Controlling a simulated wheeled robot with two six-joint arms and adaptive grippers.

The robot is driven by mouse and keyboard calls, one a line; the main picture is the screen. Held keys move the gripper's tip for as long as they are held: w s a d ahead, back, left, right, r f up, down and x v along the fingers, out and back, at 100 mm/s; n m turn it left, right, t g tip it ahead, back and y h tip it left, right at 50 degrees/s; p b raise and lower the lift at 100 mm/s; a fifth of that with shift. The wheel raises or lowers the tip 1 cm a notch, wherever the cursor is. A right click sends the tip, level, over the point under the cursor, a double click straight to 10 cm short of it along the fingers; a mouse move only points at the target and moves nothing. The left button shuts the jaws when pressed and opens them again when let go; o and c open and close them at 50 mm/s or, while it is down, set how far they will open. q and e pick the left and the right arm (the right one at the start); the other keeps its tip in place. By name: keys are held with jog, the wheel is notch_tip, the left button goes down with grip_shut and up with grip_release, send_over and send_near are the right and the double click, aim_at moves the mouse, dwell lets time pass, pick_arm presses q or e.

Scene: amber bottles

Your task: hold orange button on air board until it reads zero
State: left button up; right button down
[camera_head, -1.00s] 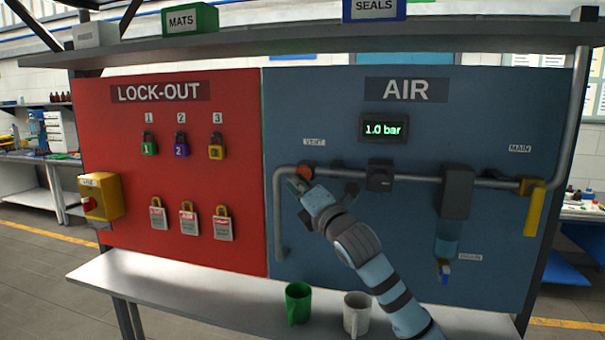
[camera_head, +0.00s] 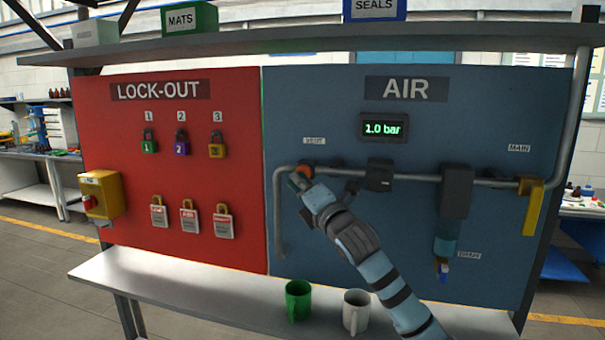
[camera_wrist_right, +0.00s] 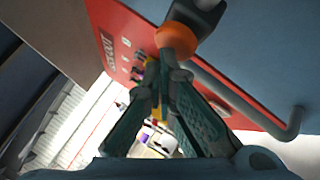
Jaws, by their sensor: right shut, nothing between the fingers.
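The blue air board (camera_head: 330,105) stands on the right, and its display (camera_head: 384,128) reads 1.0 bar. The orange button (camera_head: 306,170) is on the pipe below the vent label (camera_head: 314,141). My right gripper (camera_head: 298,180) is shut and empty, with its tips at the lower left of the button. In the right wrist view the orange button (camera_wrist_right: 176,40) is just beyond the closed fingertips (camera_wrist_right: 160,72); I cannot tell whether they touch. My left gripper is in neither view.
A red lock-out board (camera_head: 110,165) with several padlocks is on the left. A green mug (camera_head: 298,300) and a white mug (camera_head: 356,311) stand on the shelf (camera_head: 200,285) below. A grey pipe (camera_head: 279,220) bends down left of my right gripper.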

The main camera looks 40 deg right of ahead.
jog(key=shift+w+d+p, duration=0.15)
jog(key=shift+d+p, duration=0.05)
jog(key=shift+p, duration=0.1)
dwell(4.1)
jog(key=shift+s+a, duration=0.55)
jog(key=shift+a, duration=0.2)
jog(key=s+a, duration=0.1)
jog(key=a, duration=0.1)
jog(key=s+a, duration=0.1)
jog(key=a, duration=0.1)
jog(key=shift+s, duration=0.4)
